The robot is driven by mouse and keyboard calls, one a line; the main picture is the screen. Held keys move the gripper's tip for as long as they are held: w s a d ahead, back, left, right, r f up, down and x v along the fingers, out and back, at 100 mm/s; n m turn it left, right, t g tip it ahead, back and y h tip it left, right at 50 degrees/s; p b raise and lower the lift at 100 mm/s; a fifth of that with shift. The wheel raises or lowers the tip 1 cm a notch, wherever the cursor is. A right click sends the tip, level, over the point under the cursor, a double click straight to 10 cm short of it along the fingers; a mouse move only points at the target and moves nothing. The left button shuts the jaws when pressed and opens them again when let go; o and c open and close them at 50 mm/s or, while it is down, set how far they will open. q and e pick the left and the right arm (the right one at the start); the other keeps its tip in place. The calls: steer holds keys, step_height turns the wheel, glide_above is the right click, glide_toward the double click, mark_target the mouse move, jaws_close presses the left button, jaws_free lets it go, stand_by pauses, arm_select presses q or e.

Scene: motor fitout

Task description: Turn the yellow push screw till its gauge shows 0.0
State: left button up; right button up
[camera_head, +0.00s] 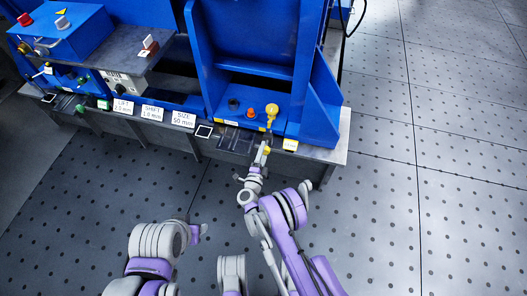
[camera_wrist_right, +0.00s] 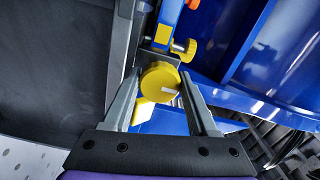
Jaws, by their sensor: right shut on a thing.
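My right gripper (camera_head: 265,150) reaches the front edge of the bench below the blue frame. The screw also shows as a small yellow spot at the fingertips in the head view (camera_head: 267,149). No gauge reading for it is legible. My left gripper does not show; only grey and purple parts of my arms are at the bottom.
Another yellow knob (camera_head: 272,109) stands on the blue frame (camera_head: 245,85), near an orange-red knob (camera_head: 251,113). Cards reading LIFT 2.0 mm (camera_head: 123,107), SHIFT 1.0 mm (camera_head: 152,113) and SIZE 50 mm (camera_head: 183,119) line the bench front. The floor to the right is clear.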

steer(key=o, duration=1.4)
